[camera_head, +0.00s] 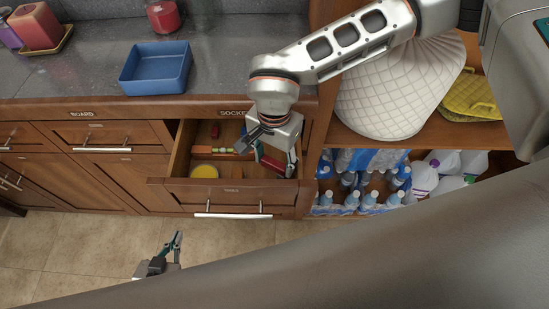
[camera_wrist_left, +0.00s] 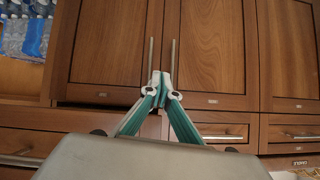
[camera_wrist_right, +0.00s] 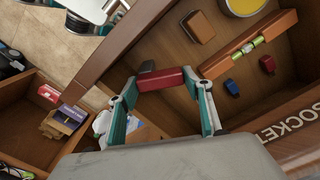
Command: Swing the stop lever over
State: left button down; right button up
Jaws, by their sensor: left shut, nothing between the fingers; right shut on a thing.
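A small red bar with a dark end (camera_wrist_right: 160,78), which I take for the stop lever, lies between the fingertips of my right gripper (camera_wrist_right: 161,84) in the right wrist view. The gripper is shut on it, at the right side of the open drawer (camera_head: 178,158). How the bar is mounted cannot be told. In the head view my right gripper (camera_head: 272,156) reaches down into this drawer. My left gripper (camera_head: 178,236) is shut and empty, low over the floor; its fingertips meet in the left wrist view (camera_wrist_left: 160,80).
The drawer also holds a spirit level (camera_wrist_right: 248,44), a yellow round thing (camera_head: 204,171) and small blocks. A blue tray (camera_head: 156,68) stands on the counter. The floor before the cabinets is clear.

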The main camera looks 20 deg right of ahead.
jog(key=o, duration=1.1)
